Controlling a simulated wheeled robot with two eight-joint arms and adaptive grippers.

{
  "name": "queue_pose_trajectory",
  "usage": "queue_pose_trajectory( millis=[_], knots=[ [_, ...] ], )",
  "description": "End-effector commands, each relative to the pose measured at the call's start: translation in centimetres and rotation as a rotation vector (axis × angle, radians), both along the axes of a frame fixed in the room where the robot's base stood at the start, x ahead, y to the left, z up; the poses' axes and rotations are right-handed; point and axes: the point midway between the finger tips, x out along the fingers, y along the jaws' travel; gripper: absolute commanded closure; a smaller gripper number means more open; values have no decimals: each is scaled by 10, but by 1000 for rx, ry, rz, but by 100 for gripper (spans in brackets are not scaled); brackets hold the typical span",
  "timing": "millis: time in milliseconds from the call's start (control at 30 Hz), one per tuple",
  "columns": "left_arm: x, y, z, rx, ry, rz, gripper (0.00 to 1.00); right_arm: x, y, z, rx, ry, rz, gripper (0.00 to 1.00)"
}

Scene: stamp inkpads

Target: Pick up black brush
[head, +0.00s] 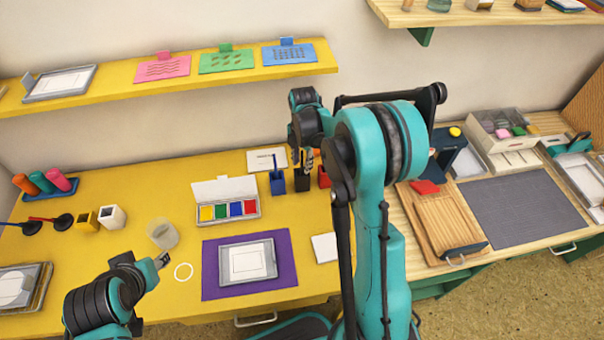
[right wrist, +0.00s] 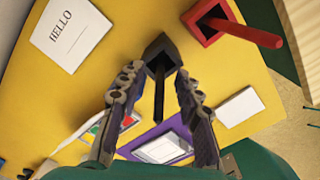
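The black brush (right wrist: 159,98) stands in a black square holder (right wrist: 161,56) in the right wrist view. My right gripper (right wrist: 158,74) is open, with one finger on each side of the brush handle. I cannot tell whether either finger touches it. In the head view the black holder (head: 302,182) shows below my right gripper (head: 306,156), and my arm partly covers that area. My left gripper (head: 161,261) is empty near the front left of the yellow table, and its finger opening is too small to judge.
A blue holder with a blue brush (head: 277,182) stands left of the black holder. A red holder (right wrist: 206,22) with a red brush is close on the right. A HELLO card (right wrist: 71,34) lies behind. A paint box (head: 228,207) and purple mat (head: 285,268) lie nearer the front.

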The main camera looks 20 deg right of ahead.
Motion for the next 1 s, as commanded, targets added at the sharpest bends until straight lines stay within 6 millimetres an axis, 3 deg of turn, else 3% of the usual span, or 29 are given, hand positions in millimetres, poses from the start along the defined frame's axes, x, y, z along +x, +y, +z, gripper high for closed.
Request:
queue_pose_trajectory(
  millis=[167,300,333,733,867,1000],
  knots=[
    [0,0,1,0,0,0,60,0,0,0,0,0,0,66],
    [0,0,1,0,0,0,60,0,0,0,0,0,-1,96],
    [0,0,1,0,0,0,60,0,0,0,0,0,-1,100],
    [0,0,2,0,0,0,60,0,0,4,0,0,-1,100],
    [0,0,10,0,0,0,60,0,0,23,0,0,-1,100],
    [0,0,22,0,0,0,60,0,0,54,0,0,-1,100]
  ],
)
